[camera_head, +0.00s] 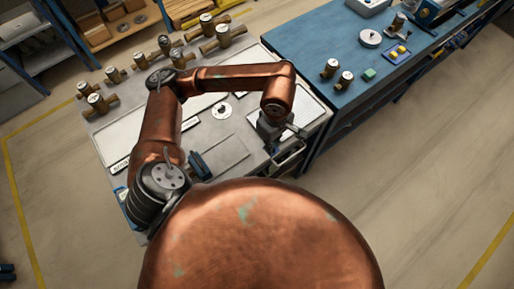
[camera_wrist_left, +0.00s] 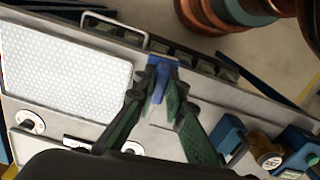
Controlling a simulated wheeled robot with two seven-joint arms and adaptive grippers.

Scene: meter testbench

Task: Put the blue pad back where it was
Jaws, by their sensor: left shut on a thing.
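The blue pad (camera_wrist_left: 158,84) shows in the left wrist view as a small blue block between the fingertips of my left gripper (camera_wrist_left: 160,76). The gripper is shut on it, near the edge of the grey bench. I cannot tell whether the pad touches the bench top. In the head view my left gripper (camera_head: 290,132) is beside the white tray (camera_head: 310,105), at the right side of the grey bench; the pad is not clear there. My right gripper is not in view.
The white textured tray (camera_wrist_left: 62,62) lies left of the gripper in the wrist view. A round white disc (camera_head: 222,111) lies on the grey bench. Several brass meters (camera_head: 222,38) stand along its far side. A blue workbench (camera_head: 325,40) stands at the right.

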